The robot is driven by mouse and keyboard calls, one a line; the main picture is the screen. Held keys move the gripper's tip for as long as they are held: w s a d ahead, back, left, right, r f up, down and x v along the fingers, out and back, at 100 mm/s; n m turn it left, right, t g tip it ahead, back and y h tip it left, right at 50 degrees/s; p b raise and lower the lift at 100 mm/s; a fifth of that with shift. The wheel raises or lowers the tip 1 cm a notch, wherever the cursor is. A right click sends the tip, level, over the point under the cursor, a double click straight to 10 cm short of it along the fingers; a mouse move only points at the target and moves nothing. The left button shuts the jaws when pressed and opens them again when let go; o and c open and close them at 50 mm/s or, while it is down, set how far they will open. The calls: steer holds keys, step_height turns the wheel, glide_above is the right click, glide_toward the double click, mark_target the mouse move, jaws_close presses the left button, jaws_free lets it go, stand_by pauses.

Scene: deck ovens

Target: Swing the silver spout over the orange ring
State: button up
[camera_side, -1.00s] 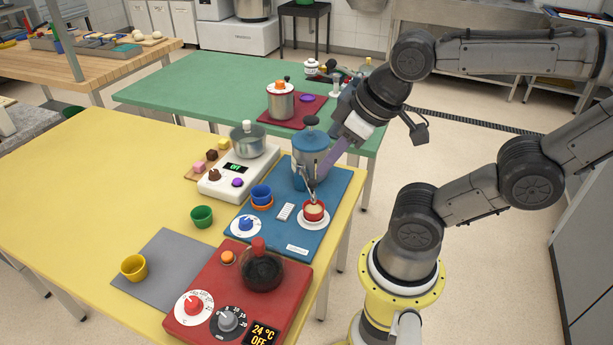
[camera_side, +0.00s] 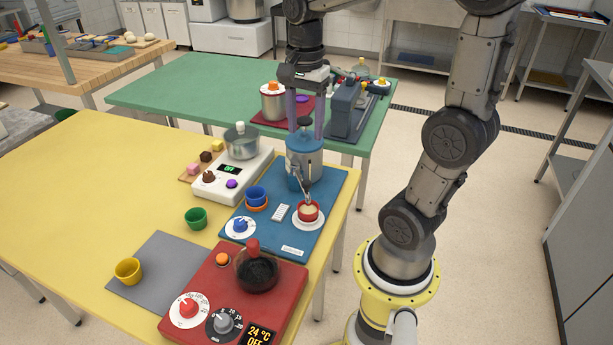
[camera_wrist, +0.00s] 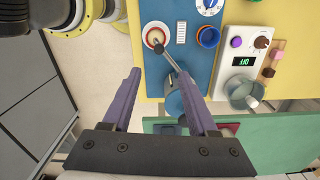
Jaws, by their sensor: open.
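The silver spout (camera_side: 305,188) comes from the blue dispenser (camera_side: 304,165) and reaches toward the front. Its tip is above the red cup (camera_side: 308,211) on a white saucer. The wrist view also shows the spout (camera_wrist: 169,59) slanting to the red cup (camera_wrist: 154,38). The orange ring (camera_side: 257,208) lies left of the spout, with a blue cup (camera_side: 256,194) standing in or on it. It also shows in the wrist view (camera_wrist: 208,37). Contact cannot be told.
A blue mat (camera_side: 325,190) bears the dispenser, a white switch block (camera_side: 279,212) and a blue dial (camera_side: 240,226). A white hot plate with a pot (camera_side: 241,145) stands left. A red cooker (camera_side: 225,285) stands in front. A green table (camera_side: 190,90) is behind.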

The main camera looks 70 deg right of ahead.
mark_target(307, 182)
step_height(307, 182, down, 14)
steer(key=shift+d, duration=0.1)
stand_by(0.5)
jaws_close()
steer(key=shift+r, duration=0.1)
stand_by(1.3)
